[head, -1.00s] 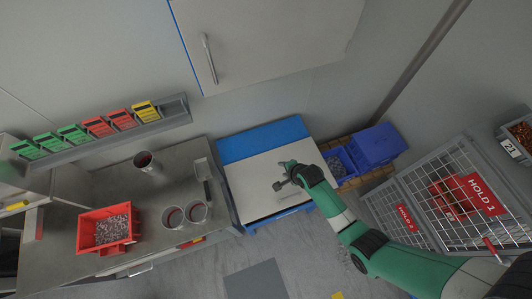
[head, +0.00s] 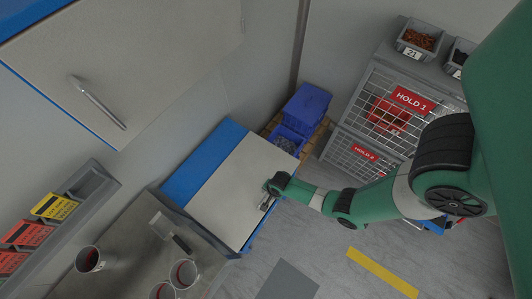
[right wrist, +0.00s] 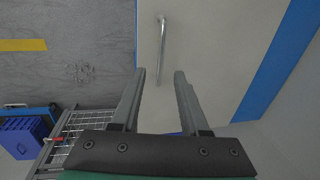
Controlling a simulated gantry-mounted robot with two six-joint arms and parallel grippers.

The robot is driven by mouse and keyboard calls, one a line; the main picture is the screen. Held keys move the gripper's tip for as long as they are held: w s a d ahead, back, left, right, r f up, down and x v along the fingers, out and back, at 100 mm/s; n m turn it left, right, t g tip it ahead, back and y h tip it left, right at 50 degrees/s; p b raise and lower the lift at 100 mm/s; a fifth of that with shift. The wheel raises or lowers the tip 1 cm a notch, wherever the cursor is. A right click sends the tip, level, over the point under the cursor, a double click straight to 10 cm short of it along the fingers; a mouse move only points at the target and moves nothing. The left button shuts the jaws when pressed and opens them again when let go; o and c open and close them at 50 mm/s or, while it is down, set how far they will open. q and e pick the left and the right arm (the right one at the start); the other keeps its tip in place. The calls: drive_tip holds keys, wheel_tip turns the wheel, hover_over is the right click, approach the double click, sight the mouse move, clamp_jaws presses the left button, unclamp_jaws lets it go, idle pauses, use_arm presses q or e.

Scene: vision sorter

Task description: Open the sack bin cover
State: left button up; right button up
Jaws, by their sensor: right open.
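The sack bin cover (head: 222,185) is a flat beige panel with a blue strip (head: 203,160) along its back, and it lies closed on the bin. My right gripper (head: 265,203) is above the cover near its front edge. In the right wrist view, the cover (right wrist: 215,50) carries a slim metal bar handle (right wrist: 163,50) close to its edge. My right gripper (right wrist: 160,74) is open there, its fingers spread and empty, with the handle beyond the fingertips. The handle is not clear in the head view. My left gripper is not in view.
Blue crates (head: 306,108) stand beside the bin. Wire-fronted hold cages (head: 388,105) stand to the right. A steel bench with cups (head: 184,273) and a scoop (head: 165,228) is at lower left. A cabinet door (head: 130,65) hangs above. The floor in front is clear.

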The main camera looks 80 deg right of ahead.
sight(265, 197)
drive_tip(key=f+b, duration=0.1)
drive_tip(key=f, duration=0.1)
drive_tip(key=w+f+b, duration=0.1)
drive_tip(key=f, duration=0.1)
drive_tip(key=f+b, duration=0.1)
drive_tip(key=f, duration=0.1)
drive_tip(key=shift+w+d+f, duration=0.2)
drive_tip(key=shift+d+f, duration=0.05)
drive_tip(key=shift+f, duration=0.15)
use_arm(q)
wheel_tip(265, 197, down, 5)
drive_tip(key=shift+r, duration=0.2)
use_arm(e)
clamp_jaws()
idle(0.5)
